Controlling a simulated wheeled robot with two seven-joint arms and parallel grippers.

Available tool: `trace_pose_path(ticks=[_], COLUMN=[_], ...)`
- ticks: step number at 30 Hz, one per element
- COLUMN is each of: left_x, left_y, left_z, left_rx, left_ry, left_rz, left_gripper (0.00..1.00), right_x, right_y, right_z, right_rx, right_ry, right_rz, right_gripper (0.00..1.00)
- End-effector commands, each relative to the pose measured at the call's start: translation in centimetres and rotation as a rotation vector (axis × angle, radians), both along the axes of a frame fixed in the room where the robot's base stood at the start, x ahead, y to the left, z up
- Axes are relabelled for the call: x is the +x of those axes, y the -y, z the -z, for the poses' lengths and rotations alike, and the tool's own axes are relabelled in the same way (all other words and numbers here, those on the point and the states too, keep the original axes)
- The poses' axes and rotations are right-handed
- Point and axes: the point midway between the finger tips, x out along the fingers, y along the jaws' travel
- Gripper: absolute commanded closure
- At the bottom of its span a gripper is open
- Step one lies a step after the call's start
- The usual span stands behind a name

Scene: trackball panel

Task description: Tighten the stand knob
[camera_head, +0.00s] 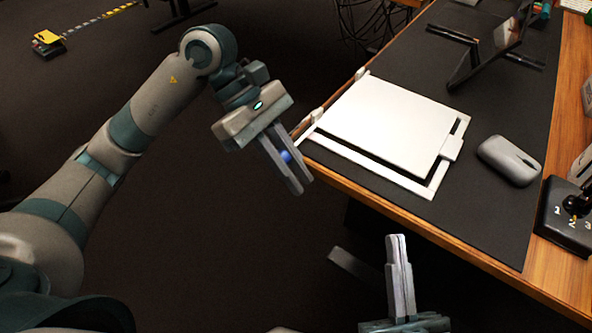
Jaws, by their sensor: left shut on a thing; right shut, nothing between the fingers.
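A white panel (390,120) in a white frame (385,173) lies at the left edge of the desk. Small white pieces show along its left edge, one near the front (318,114) and one at the back (361,73). I cannot tell which part is the stand knob. My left gripper (300,186) is off the desk's left edge, beside the panel's front corner. It is shut on a small blue thing (285,156), mostly hidden between the fingers. My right gripper (396,240) is shut and empty, pointing up below the desk's front edge in the picture.
A grey mouse (508,160) sits right of the panel on the dark mat (480,220). A black joystick box (568,212) stands at the right. A black stand (490,48) is at the back. The front of the mat is clear.

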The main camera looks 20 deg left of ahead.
Motion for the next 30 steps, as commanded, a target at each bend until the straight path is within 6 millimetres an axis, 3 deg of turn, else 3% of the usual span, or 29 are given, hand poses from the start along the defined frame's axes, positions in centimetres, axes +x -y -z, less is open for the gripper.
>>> trace_pose_path(ticks=[10, 26, 27, 29, 30], left_x=[0.2, 0.1, 0.1, 0.1, 0.1], left_y=[-0.3, -0.4, -0.4, -0.4, -0.4], left_z=[0.5, 0.5, 0.5, 0.5, 0.5], left_rx=[0.175, 0.206, 0.206, 0.206, 0.206], left_ry=[0.065, 0.073, 0.073, 0.073, 0.074], left_rz=[0.0, 0.001, 0.001, 0.001, 0.001], left_gripper=[1.0, 1.0, 0.81, 0.67, 0.67], right_x=[-0.7, -0.6, -0.6, -0.6, -0.6], right_y=[0.2, 0.3, 0.3, 0.3, 0.3], right_z=[-1.1, -1.2, -1.2, -1.2, -1.2], right_rx=[0.024, 0.027, 0.027, 0.027, 0.027], right_ry=[0.067, 0.074, 0.074, 0.074, 0.074], right_rz=[0.004, 0.005, 0.005, 0.005, 0.005], right_gripper=[1.0, 1.0, 1.0, 1.0, 1.0])
